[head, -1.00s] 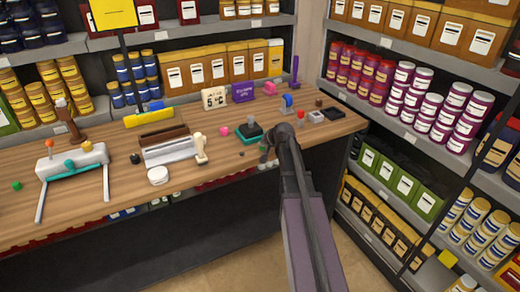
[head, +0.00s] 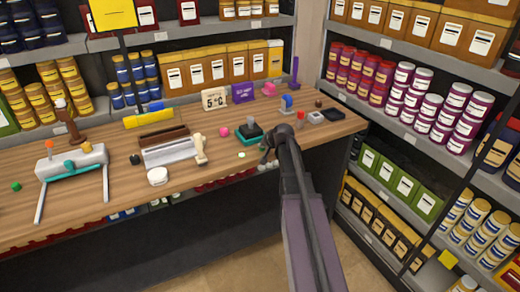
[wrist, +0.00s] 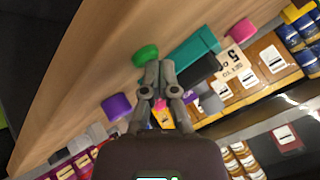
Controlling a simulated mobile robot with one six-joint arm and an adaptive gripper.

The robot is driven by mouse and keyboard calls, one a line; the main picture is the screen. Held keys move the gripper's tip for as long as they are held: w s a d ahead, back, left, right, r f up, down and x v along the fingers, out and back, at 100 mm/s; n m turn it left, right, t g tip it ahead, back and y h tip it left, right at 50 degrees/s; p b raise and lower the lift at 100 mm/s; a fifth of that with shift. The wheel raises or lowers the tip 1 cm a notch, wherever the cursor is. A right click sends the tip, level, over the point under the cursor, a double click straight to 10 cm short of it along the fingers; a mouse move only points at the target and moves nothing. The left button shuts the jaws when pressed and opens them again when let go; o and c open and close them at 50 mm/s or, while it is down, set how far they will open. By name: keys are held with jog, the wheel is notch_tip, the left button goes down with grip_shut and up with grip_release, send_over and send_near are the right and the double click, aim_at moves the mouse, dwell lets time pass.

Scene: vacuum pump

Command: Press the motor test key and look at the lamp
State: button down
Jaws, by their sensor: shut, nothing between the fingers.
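My gripper (head: 267,158) is at the front edge of the counter, right of a teal-based device with a black top (head: 250,131). In the wrist view my closed, empty fingers (wrist: 152,66) point at a green round piece (wrist: 147,53), close to or touching it; contact cannot be told. A white device (head: 72,162) with coloured knobs stands at the left. I cannot tell for sure which piece is the motor test key or which is the lamp.
A grey and brown unit (head: 168,151) and a white round tub (head: 157,176) lie to the left. Stocked shelves surround the counter.

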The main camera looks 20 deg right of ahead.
jog(key=shift+r+p, duration=0.6)
jog(key=shift+r, duration=0.1)
jog(key=shift+r+p, duration=2.5)
jog(key=shift+a, duration=0.15)
jog(key=s+a+f+n+g, duration=0.2)
jog(key=s+a+g, duration=0.1)
jog(key=s+a, duration=0.4)
jog(key=s+a+f+n+g, duration=0.1)
jog(key=s+a+n+g, duration=0.2)
jog(key=s+a, duration=0.5)
jog(key=s+a+f+n+g+h, duration=0.1)
jog(key=s+a+f+n+g, duration=0.1)
jog(key=s+a, duration=0.6)
jog(key=shift+s+a+f+g, duration=0.2)
jog(key=shift+s+f+g, duration=0.3)
jog(key=shift+s, duration=0.75)
jog(key=shift+r, duration=0.15)
